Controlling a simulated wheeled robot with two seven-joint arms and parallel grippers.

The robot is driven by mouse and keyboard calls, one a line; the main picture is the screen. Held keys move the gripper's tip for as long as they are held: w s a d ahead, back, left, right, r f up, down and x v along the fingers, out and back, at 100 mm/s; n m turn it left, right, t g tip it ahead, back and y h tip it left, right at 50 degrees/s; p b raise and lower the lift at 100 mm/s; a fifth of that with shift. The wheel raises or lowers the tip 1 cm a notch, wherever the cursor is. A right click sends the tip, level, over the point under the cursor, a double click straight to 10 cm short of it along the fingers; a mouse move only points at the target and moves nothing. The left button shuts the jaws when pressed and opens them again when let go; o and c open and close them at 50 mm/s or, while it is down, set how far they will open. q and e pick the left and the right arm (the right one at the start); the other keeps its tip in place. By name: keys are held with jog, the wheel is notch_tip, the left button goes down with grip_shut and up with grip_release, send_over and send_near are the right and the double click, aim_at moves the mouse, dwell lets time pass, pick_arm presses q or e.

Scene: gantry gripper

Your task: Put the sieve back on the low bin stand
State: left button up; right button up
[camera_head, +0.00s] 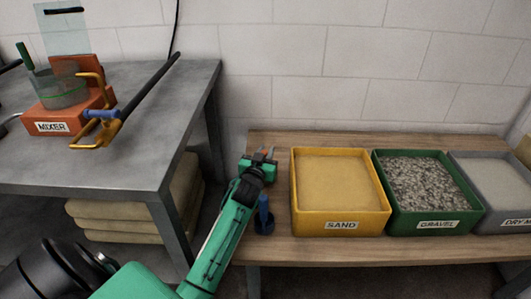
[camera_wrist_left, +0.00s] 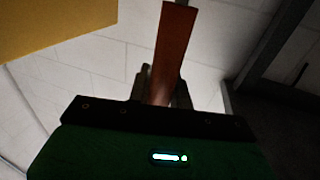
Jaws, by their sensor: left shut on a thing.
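The low bin stand (camera_head: 335,138) is a wooden bench at the right of the head view. It carries a yellow SAND bin (camera_head: 341,226), a green GRAVEL bin (camera_head: 437,224) and a grey bin (camera_head: 500,224). My left gripper (camera_head: 265,154) is over the stand's left end, just left of the SAND bin. In the left wrist view it is shut on an orange-brown bar (camera_wrist_left: 173,50). No round sieve shows plainly; I cannot tell whether this bar is its handle. My right gripper is not in view.
A blue-handled tool (camera_head: 263,211) stands upright at the stand's front left, close to my left arm. A grey metal table (camera_head: 170,90) at the left carries the orange mixer (camera_head: 75,118) and a yellow hooked piece (camera_head: 107,132) with a long black bar. Sacks (camera_head: 150,215) lie underneath.

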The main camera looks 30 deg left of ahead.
pick_arm(q)
jog(key=o, duration=0.9)
jog(key=p+v, duration=0.1)
jog(key=v, duration=0.6)
jog(key=shift+s, duration=0.25)
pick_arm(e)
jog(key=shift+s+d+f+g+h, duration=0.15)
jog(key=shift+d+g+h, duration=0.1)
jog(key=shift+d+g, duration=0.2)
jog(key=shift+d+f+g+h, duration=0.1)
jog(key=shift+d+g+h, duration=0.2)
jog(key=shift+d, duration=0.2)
